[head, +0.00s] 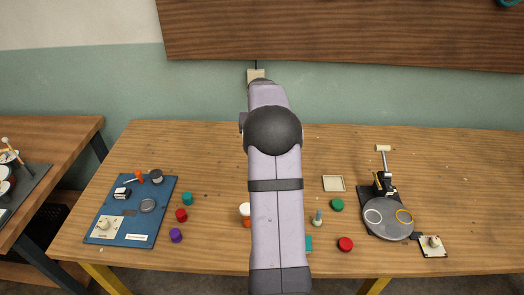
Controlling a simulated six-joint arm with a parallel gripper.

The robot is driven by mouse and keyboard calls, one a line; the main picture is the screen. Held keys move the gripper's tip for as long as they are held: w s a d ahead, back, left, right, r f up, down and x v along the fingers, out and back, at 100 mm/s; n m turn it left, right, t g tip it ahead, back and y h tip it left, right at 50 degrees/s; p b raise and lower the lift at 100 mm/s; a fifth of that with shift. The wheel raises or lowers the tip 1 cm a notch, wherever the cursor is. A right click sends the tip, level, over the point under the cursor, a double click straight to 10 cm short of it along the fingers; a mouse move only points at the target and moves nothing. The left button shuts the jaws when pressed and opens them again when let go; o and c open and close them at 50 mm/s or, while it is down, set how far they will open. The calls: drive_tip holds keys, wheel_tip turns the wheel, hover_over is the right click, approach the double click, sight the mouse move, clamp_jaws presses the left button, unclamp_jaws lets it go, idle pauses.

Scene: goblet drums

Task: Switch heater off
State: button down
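No part in view is marked as the heater, so I cannot tell for certain which it is. A round grey plate (388,229) on a dark base stands at the right of the table. A pale square control with a knob (433,244) sits beside its lower right edge. Another pale panel with a knob (104,225) is on the blue board (140,239) at the left, near a small grey disc (148,205). I cannot read either knob's setting. My arm rises through the middle of the view; my gripper does not show.
The wooden table (220,263) carries several coloured round pieces, including a purple one (176,235) and a red one (345,244). A pale square tray (333,183) lies right of my arm. An upright post (385,160) stands behind the grey plate. The table's back strip is mostly clear.

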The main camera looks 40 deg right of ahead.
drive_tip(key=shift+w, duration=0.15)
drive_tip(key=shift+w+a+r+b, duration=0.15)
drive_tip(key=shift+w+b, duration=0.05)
drive_tip(key=shift+b, duration=0.2)
idle(0.4)
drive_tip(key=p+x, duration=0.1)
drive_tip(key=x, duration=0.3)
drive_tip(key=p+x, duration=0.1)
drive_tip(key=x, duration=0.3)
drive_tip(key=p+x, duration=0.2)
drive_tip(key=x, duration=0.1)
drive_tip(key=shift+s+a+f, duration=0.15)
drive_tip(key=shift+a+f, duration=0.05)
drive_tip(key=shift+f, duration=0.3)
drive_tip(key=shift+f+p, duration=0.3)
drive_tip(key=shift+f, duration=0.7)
